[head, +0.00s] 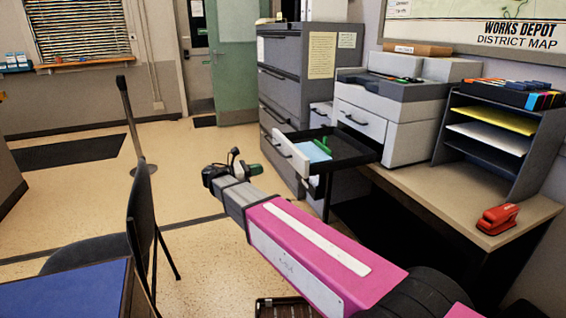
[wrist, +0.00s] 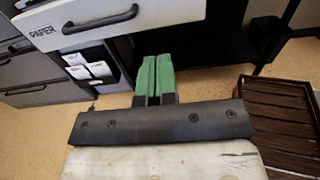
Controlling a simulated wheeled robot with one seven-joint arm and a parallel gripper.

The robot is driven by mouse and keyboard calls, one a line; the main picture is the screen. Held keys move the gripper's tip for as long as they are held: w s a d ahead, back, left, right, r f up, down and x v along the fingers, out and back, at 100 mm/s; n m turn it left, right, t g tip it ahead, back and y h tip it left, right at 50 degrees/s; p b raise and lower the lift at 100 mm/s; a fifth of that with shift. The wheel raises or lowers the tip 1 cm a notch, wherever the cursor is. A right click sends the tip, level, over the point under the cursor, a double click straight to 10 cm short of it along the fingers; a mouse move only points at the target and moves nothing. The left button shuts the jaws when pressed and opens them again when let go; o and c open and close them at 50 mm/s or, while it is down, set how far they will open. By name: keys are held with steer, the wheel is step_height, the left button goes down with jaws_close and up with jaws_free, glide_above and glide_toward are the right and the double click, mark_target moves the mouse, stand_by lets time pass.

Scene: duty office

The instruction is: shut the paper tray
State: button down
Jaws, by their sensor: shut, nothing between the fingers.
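The paper tray (head: 343,168) is pulled out of the printer (head: 392,112) and stands open over the floor. Its white front (head: 290,155) has a dark handle. Blue paper and a green item lie in it. In the wrist view, the tray front (wrist: 150,14), marked PAPER, fills the top, with its curved handle (wrist: 100,20). My gripper (head: 257,169) is left of and slightly below the tray front in the head view. Its green fingers (wrist: 156,78) are shut together and empty, below the tray front in the wrist picture. I see no contact with it.
The printer stands on a desk (head: 450,190) beside a paper sorter (head: 490,140) and a red stapler (head: 497,218). Grey filing cabinets (head: 284,80) stand behind the tray. A chair (head: 140,215) is at left. A brown slatted crate (wrist: 285,118) is low at right. Open floor lies left of my gripper.

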mark_target(366, 149)
steer(key=x, duration=1.3)
steer(key=shift+w+d, duration=0.2)
steer(key=shift+d, duration=0.15)
steer(key=x, duration=3.7)
steer(key=shift+w+d, duration=0.1)
steer(key=shift+d, duration=0.25)
